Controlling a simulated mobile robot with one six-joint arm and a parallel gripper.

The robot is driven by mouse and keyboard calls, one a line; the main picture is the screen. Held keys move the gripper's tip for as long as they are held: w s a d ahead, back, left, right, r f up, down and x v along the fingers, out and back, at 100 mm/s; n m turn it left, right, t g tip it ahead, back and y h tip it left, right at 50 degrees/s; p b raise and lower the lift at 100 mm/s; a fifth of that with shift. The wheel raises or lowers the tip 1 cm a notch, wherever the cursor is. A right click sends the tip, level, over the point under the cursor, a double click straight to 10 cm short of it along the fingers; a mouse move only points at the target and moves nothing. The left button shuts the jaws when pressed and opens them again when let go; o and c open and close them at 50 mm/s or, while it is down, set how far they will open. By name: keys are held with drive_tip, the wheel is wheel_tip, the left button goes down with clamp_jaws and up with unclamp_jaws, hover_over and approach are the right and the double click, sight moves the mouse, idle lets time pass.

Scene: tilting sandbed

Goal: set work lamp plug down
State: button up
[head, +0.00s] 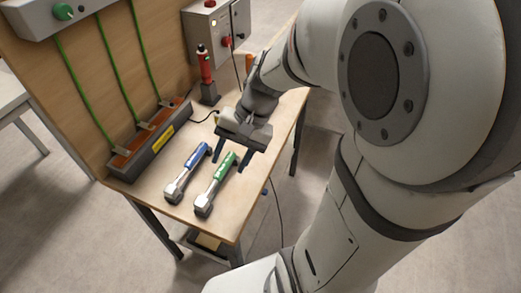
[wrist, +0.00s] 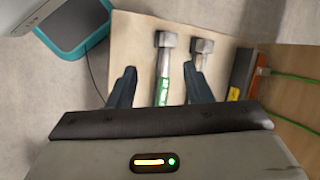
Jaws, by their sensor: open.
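No work lamp plug can be made out in either view. My gripper (head: 231,158) is open above the workbench, its two dark blue fingers pointing down and apart. In the wrist view the fingers (wrist: 160,82) stand on either side of the green-handled hammer-like tool (wrist: 163,88), with nothing seen held between them. A thin black cord (head: 206,117) lies on the bench behind my gripper; its end is hidden. A red torch-like item (head: 205,66) stands upright in a dark holder at the back.
The blue-handled tool (head: 186,171) lies beside the green-handled tool (head: 216,183). A long grey trough (head: 151,145) with green rods stands at left. A grey control box (head: 208,30) is behind. The bench front corner (head: 220,228) is clear. A teal-edged object (wrist: 78,35) shows beyond the bench.

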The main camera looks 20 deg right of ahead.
drive_tip(key=s+d+r+n+t+h, duration=0.3)
drive_tip(key=s+d+r+n+h, duration=0.1)
drive_tip(key=d+n+h, duration=0.1)
drive_tip(key=shift+s+r+n+t, duration=0.2)
drive_tip(key=shift+s+n+t, duration=0.05)
drive_tip(key=shift+n+t, duration=0.15)
drive_tip(key=shift+d, duration=0.1)
idle(1.5)
